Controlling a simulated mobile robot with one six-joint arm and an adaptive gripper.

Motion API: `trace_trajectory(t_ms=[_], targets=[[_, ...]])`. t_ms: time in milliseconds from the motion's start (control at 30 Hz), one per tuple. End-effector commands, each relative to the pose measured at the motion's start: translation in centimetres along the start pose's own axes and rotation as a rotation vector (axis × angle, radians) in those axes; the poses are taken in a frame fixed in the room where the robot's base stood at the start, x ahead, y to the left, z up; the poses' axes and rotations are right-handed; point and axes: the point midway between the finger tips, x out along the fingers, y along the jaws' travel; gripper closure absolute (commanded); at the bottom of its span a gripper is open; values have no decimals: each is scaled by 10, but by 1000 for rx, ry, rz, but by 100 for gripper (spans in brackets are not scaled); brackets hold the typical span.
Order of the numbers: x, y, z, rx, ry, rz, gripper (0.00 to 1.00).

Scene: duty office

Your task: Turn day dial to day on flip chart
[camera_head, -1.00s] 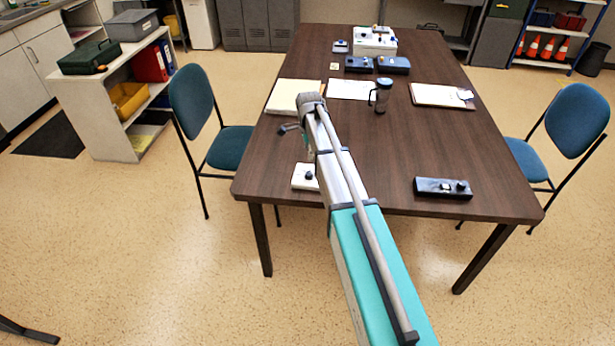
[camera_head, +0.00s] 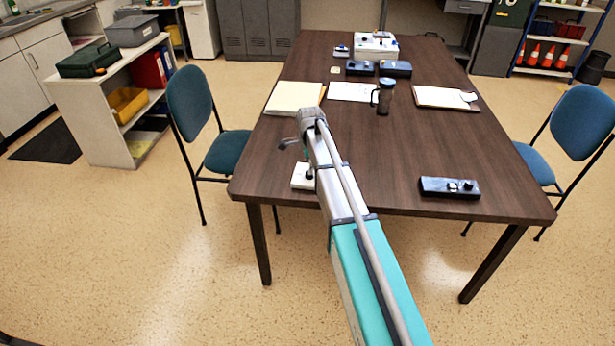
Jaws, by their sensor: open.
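A white box with a black knob (camera_head: 302,176) lies near the table's front left edge, partly behind my arm. It may be the day dial, but its markings are too small to read. I cannot make out a flip chart for certain. My gripper (camera_head: 289,143) is small and dark in this view, at the far end of my arm. It is open, appears above the table's left part, and shows just above the white box in the picture. I cannot tell its height or whether it touches anything.
The brown table (camera_head: 400,150) carries a black control box (camera_head: 449,188) at front right, a dark mug (camera_head: 384,98), papers (camera_head: 352,92), a clipboard (camera_head: 444,97) and devices at the back. Blue chairs stand at left (camera_head: 192,105) and right (camera_head: 580,125). Floor in front is clear.

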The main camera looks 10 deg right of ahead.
Motion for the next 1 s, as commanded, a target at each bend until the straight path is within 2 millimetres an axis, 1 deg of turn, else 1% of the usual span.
trace_trajectory(t_ms=[33,300,533,867,900,967,1000], targets=[[8,0,0,0,0,0,22],[24,0,0,1,0,0,22],[29,0,-1,1,0,0,22],[29,0,-1,2,0,0,22],[29,0,-1,2,0,0,26],[29,0,-1,2,0,0,37],[29,0,-2,2,0,0,45]])
